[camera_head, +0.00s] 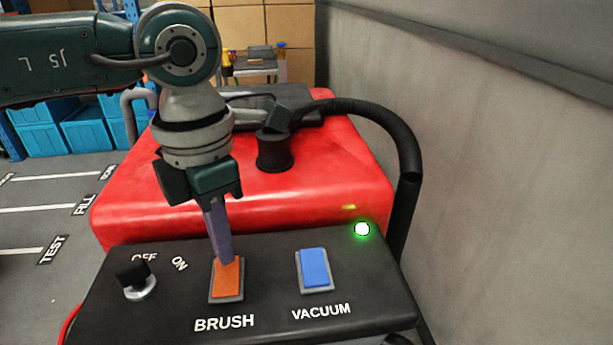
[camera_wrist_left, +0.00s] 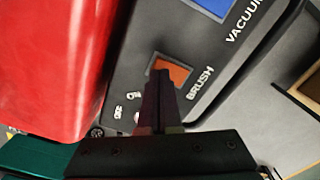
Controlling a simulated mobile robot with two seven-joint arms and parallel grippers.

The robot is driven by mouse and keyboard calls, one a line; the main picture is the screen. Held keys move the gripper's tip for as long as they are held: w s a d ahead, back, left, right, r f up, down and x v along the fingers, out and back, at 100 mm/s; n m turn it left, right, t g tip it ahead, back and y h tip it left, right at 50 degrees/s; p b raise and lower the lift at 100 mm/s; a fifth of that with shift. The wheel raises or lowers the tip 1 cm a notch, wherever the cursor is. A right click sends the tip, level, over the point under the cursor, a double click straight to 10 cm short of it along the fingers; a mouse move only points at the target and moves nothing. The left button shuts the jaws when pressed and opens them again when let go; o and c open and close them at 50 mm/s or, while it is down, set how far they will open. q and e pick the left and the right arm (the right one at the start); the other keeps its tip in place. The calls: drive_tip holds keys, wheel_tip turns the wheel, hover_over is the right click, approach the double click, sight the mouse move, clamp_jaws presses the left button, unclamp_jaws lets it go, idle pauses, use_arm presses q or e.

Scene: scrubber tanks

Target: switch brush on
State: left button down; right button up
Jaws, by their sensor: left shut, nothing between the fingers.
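The orange brush switch (camera_head: 227,283) sits on the black control panel (camera_head: 265,268), above the word BRUSH. My left gripper (camera_head: 224,260) is shut and empty, pointing down, with its fingertips at the far edge of the orange switch. In the left wrist view the fingertips (camera_wrist_left: 160,72) overlap the orange switch (camera_wrist_left: 172,70). I cannot tell whether they touch or press it. The blue vacuum switch (camera_head: 314,268) is to the right. A black knob (camera_head: 133,274) with OFF and ON marks is at the left. My right gripper is not in view.
The red scrubber body (camera_head: 330,180) lies behind the panel. A green light (camera_head: 362,229) glows at the panel's right rear. A black hose (camera_head: 408,170) curves down at the right, near a grey wall (camera_head: 490,170). Blue bins (camera_head: 85,130) stand at the far left.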

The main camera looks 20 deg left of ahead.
use_arm(q)
drive_tip(key=shift+f+b, duration=0.5)
drive_tip(key=shift+f, duration=0.15)
drive_tip(key=shift+r, duration=0.1)
wheel_tip(320, 180, up, 7)
drive_tip(key=p, duration=0.5)
drive_tip(key=shift+p, duration=0.3)
drive_tip(key=shift+d, duration=0.1)
